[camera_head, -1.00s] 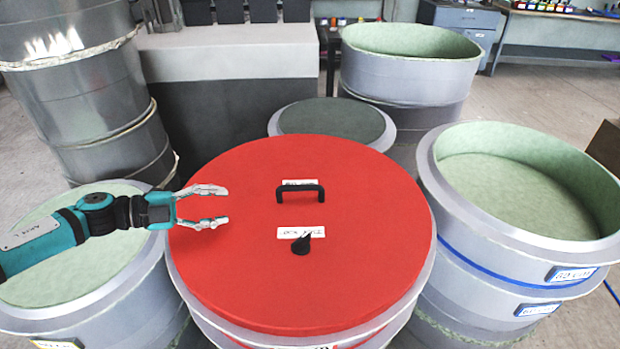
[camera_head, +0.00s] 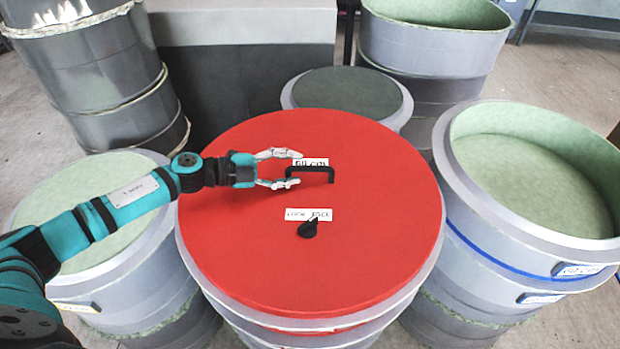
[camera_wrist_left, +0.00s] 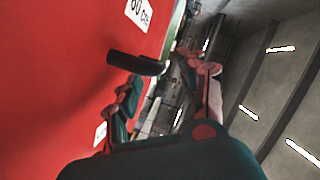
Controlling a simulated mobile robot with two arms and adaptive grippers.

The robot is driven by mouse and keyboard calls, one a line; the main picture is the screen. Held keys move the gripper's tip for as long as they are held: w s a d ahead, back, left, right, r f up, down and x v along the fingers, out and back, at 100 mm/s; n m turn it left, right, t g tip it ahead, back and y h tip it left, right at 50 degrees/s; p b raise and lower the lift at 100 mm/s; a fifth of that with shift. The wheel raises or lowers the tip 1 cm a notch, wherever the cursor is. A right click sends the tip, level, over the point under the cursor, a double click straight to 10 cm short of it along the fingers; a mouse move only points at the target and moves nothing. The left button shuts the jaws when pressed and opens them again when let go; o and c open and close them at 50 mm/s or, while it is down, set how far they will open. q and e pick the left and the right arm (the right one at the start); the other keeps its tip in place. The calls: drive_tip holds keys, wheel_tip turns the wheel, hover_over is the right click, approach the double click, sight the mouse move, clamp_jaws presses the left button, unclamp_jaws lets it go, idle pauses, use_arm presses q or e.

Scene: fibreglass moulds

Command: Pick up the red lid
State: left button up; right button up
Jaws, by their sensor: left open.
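The red lid (camera_head: 250,240) is a large round disc lying on a grey drum-shaped mould in the middle of the head view. It has a black bar handle (camera_head: 318,172) and, nearer me, a black knob (camera_head: 308,229), each beside a white label. My left gripper (camera_head: 281,169) is open and points right, its fingertips at the left end of the handle. In the left wrist view the lid (camera_wrist_left: 60,80) fills the left side, and the handle (camera_wrist_left: 140,64) stands out just beyond the open fingers (camera_wrist_left: 170,75). I cannot tell whether they touch it. My right gripper is not in view.
Grey moulds with green insides stand close around the lid: one at right (camera_head: 462,190), one at left (camera_head: 50,215) under my arm, one at the back (camera_head: 430,45). A smaller covered mould (camera_head: 400,105) stands just behind. Floor shows at the far right.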

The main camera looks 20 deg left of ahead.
sight(301, 168)
use_arm(q)
drive_tip(key=shift+w+d, duration=0.2)
drive_tip(key=shift+d, duration=0.1)
drive_tip(key=p+x, duration=0.1)
drive_tip(key=x, duration=0.2)
drive_tip(key=shift+d+f+p, duration=0.15)
drive_tip(key=shift+d+p, duration=0.15)
drive_tip(key=shift+d, duration=0.1)
drive_tip(key=shift+w+d+f, duration=0.2)
drive_tip(key=shift+w+d, duration=0.1)
drive_tip(key=shift+d, duration=0.1)
drive_tip(key=c, duration=0.4)
clamp_jaws()
drive_tip(key=shift+r, duration=0.15)
